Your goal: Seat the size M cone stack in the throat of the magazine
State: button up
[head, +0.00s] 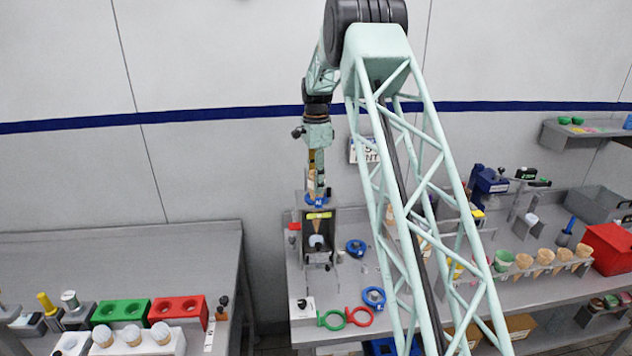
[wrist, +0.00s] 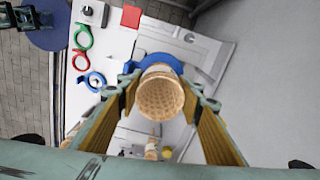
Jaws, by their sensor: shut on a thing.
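My gripper (head: 315,168) points down over the magazine (head: 320,242), a dark upright frame with a yellow label on the left end of the right bench. It is shut on a tan waffle cone stack (head: 311,184), which also shows between the yellow-lined fingers in the wrist view (wrist: 160,97). The stack looks upright, its wide end toward the wrist camera. A blue ring (head: 317,201) is at the magazine's top, directly below the stack, and shows behind it in the wrist view (wrist: 160,60). A tan cone part shows below the ring; how deep the stack sits is unclear.
Loose blue (head: 374,297), green (head: 331,320) and red (head: 358,316) rings lie in front of the magazine. Another blue ring piece (head: 356,248) is to its right. A rack of cones (head: 545,257) stands farther right. The left bench holds red and green blocks (head: 178,310).

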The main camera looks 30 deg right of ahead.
jog(key=shift+f, duration=0.4)
jog(key=o, duration=0.8)
jog(key=shift+c, duration=0.2)
jog(key=shift+r, duration=0.1)
notch_tip(320, 180, up, 11)
jog(key=shift+f, duration=0.1)
jog(key=shift+r, duration=0.55)
dwell(1.1)
